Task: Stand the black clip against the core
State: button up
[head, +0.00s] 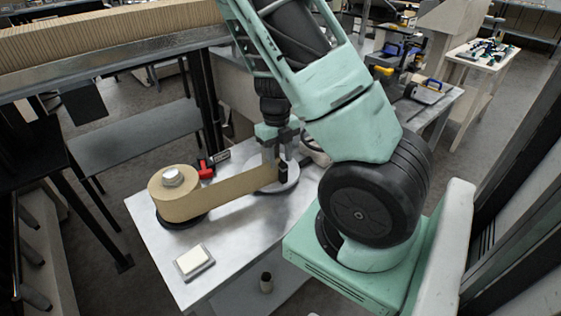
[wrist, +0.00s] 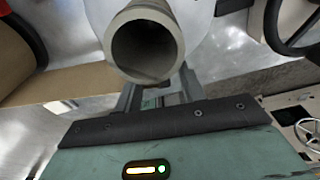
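The black clip (head: 283,171) stands upright at the right end of the kraft paper strip (head: 225,193). It appears beside the core, but touching cannot be made out. The core is a pale grey tube (wrist: 147,42), seen from above with its open mouth towards the wrist camera. It stands on a round pale plate (head: 287,184). My gripper (head: 279,150) points down right at the core and clip. In the wrist view its fingers (wrist: 160,90) run in behind the core's rim, which hides their tips. Whether they grip the clip is not clear.
The kraft roll (head: 180,192) sits at the left of the metal table, the strip stretching from it to the core. A red-and-black tool (head: 206,169) lies behind the roll. A pale block in a tray (head: 194,262) lies in front. A handwheel (wrist: 294,25) is close at right.

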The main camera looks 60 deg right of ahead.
aim_at(278, 158)
notch_tip(278, 158, up, 9)
jog(key=w+p, duration=0.1)
jog(key=a+r+n+y, duration=0.1)
jog(key=a+r+n, duration=0.1)
jog(key=a+n, duration=1)
jog(key=a+r+n+y, duration=0.1)
jog(key=a+r+n, duration=0.1)
jog(key=a+n, duration=0.95)
jog(key=s+a+r+n+h, duration=0.1)
jog(key=s+a+n, duration=0.5)
jog(key=n, duration=0.6)
jog(key=s+a+r+n+t, duration=0.1)
jog(key=s+a+r+n, duration=0.2)
jog(key=n, duration=0.9)
jog(key=s+a, duration=0.3)
jog(key=a, duration=0.1)
jog(key=shift+s+a+r+h, duration=0.15)
jog(key=shift+s+a+h, duration=0.2)
jog(key=shift+h, duration=0.05)
